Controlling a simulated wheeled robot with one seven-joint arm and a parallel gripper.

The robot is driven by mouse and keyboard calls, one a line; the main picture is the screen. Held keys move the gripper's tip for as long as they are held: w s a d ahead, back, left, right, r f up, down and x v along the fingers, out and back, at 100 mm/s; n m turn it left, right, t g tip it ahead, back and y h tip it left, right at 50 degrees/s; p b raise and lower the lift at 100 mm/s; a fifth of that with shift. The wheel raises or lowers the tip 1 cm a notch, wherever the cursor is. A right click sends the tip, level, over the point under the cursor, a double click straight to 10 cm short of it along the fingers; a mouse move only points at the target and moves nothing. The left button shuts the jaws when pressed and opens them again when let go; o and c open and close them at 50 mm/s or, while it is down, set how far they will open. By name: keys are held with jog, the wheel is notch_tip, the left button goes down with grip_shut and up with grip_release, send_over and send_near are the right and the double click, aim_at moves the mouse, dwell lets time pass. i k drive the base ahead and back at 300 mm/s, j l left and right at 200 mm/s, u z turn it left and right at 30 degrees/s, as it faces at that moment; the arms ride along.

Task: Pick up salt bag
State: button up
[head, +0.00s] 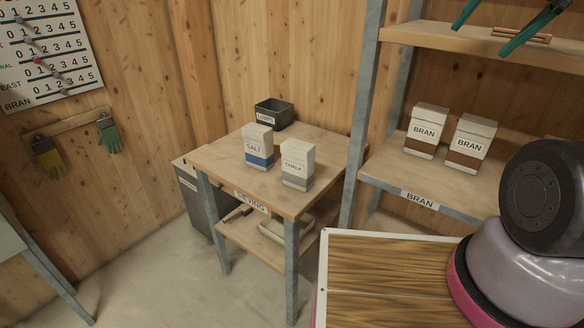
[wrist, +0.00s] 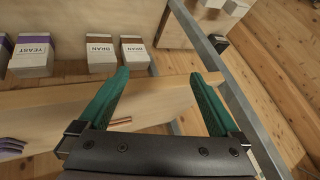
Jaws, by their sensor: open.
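The salt bag (head: 258,147) is a white block-shaped bag with a blue lower band, labelled SALT. It stands upright on the small wooden sieving table (head: 320,150) in the head view, left of the chalk bag. My gripper (head: 480,40) is at the top right of the head view, by the upper shelf, far from the salt bag. Its green fingers (wrist: 160,75) are spread apart with nothing between them in the wrist view. Pale bags show at the top right of the wrist view, but I cannot tell which they are.
The chalk bag (head: 297,165) stands close beside the salt bag. A dark bin (head: 274,113) is behind them. The shelf rack holds two bran bags (head: 426,131), and its grey post (head: 361,115) stands between table and shelves. A yeast bag (wrist: 32,55) shows in the wrist view.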

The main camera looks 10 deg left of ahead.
aim_at(258, 139)
jog(key=z, duration=2.25)
jog(key=u, duration=3.2)
jog(key=z, duration=0.35)
jog(key=i+j+z, duration=0.1)
jog(key=j+z, duration=0.65)
jog(key=j, duration=0.2)
jog(key=i, duration=0.05)
